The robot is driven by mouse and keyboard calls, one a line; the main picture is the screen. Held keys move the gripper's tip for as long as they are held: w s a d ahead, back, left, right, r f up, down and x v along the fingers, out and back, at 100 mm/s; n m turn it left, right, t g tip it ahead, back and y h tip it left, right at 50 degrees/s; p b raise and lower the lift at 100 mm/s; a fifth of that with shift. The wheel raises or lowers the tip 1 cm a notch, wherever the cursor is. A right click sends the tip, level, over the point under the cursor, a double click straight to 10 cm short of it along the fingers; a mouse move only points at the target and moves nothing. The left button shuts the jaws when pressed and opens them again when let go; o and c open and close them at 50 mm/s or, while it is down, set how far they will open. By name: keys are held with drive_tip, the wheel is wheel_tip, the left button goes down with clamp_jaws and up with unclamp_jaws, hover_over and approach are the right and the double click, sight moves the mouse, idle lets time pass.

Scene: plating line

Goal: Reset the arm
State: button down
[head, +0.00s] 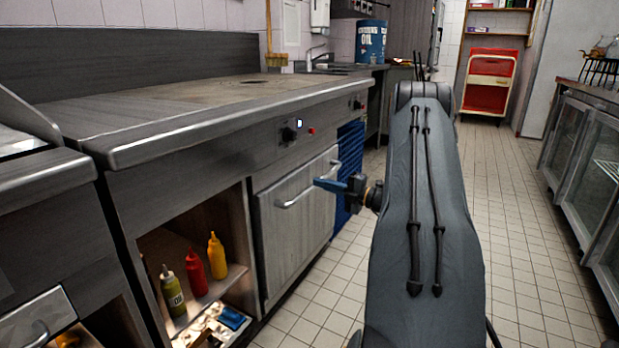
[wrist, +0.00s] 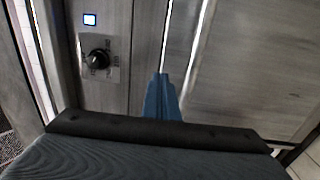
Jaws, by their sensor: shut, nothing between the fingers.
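My gripper (head: 331,186) is shut and empty. In the head view its blue fingers point left, toward the metal cabinet door (head: 300,212) under the counter, and overlap the right end of the door's handle in the picture. I cannot tell whether they touch it. My grey arm stands upright in the middle of the view and hides part of the aisle. In the wrist view the blue fingertips (wrist: 161,90) are together, with the grey metal front behind them and a black control knob (wrist: 98,60) to their left.
A steel counter (head: 200,108) runs along the left, with an open shelf holding squeeze bottles (head: 194,277) below. A blue slatted panel (head: 349,165) stands beyond the door. Glass-fronted cabinets (head: 590,165) line the right. A red cart (head: 489,85) stands at the back. The tiled floor (head: 530,230) between is clear.

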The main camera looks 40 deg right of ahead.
drive_tip(key=v, duration=0.5)
drive_tip(key=shift+s+d+r+p, duration=0.15)
drive_tip(key=shift+d+p, duration=0.1)
drive_tip(key=shift+p, duration=0.15)
